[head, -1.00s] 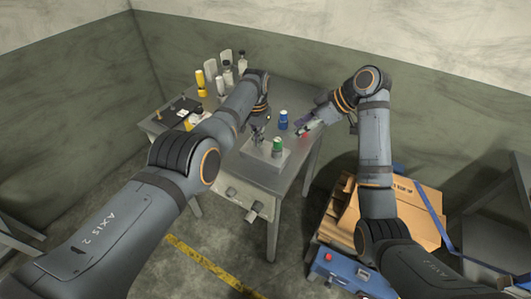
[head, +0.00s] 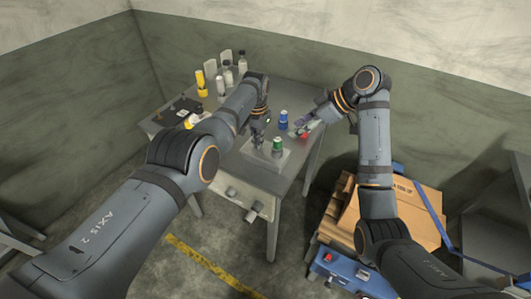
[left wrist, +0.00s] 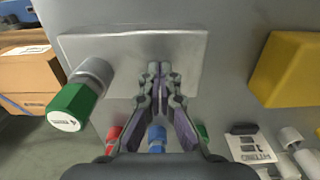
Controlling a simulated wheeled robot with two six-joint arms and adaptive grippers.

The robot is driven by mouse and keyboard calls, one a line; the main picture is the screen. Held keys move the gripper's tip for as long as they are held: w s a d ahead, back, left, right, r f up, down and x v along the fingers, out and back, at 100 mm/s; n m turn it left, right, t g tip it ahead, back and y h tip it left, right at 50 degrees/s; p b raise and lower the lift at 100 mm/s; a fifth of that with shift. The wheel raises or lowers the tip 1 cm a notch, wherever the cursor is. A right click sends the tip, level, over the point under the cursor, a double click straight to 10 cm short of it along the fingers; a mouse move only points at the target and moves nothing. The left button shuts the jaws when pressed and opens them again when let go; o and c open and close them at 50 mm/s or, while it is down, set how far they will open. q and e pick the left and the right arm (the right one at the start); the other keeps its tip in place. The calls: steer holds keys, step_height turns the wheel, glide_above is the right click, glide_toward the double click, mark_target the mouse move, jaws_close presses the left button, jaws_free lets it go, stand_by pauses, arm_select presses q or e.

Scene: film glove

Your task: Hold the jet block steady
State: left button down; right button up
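The jet block, which I take to be the pale grey block (head: 279,163), lies near the front edge of the table. A green-capped fitting (head: 277,144) stands on it; the block (left wrist: 90,48) and the green cap (left wrist: 74,105) also show in the left wrist view. My left gripper (head: 257,144) is over the left part of the block. In the left wrist view its fingertips (left wrist: 159,70) are together over the block, with nothing clear between them; contact is hard to judge. My right gripper (head: 301,127) is by a red item (head: 304,135); its fingers are too small to read.
A blue-capped fitting (head: 283,120) stands behind the block. Yellow and grey bottles (head: 201,84) and a black case (head: 178,108) are at the table's far left. A yellow block (left wrist: 288,70) is at right in the left wrist view. Cardboard (head: 405,210) lies right of the table.

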mark_target(271, 153)
steer(key=shift+s, duration=0.1)
stand_by(1.7)
steer(key=shift+o, duration=1.3)
steer(key=shift+a, duration=0.1)
steer(key=shift+o, duration=0.6)
steer(key=shift+a+f+m+h, duration=0.25)
steer(key=shift+a+m+h, duration=0.05)
steer(key=shift+a, duration=0.1)
steer(key=shift+m+h, duration=0.5)
steer(key=x, duration=1.3)
steer(key=shift+a+r, duration=0.1)
steer(key=shift+a, duration=0.15)
jaws_close()
